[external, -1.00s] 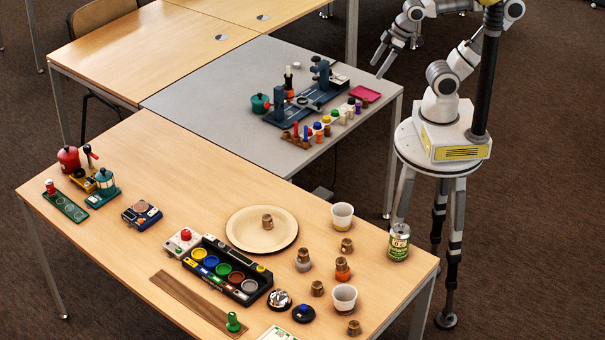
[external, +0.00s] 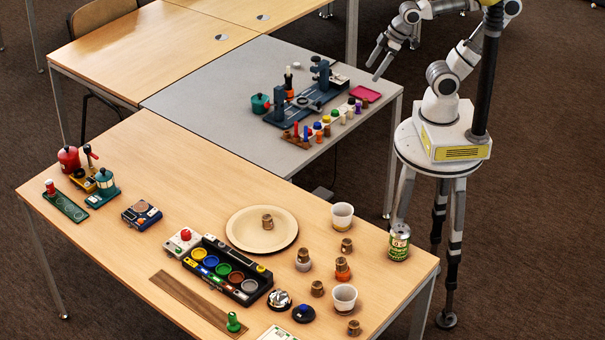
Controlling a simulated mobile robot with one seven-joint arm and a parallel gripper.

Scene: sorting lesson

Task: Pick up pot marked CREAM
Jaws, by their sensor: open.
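Several small pots stand on the wooden table, among them a brown one on the round plate (external: 267,221), a grey-bodied one (external: 303,261) and an orange-bodied one (external: 342,270). A row of small pots with coloured tops (external: 327,128) stands on the grey table. No lettering is legible, so I cannot tell which pot is marked CREAM. My gripper (external: 376,70) is open and empty, above the right far part of the grey table, near the pink tray (external: 371,92). It is apart from all the pots.
A dark blue fixture (external: 309,101) stands on the grey table behind the row. The wooden table holds two white cups (external: 342,216), a green can (external: 399,243) and a black tray of coloured wells (external: 230,283). The left part of the grey table is clear.

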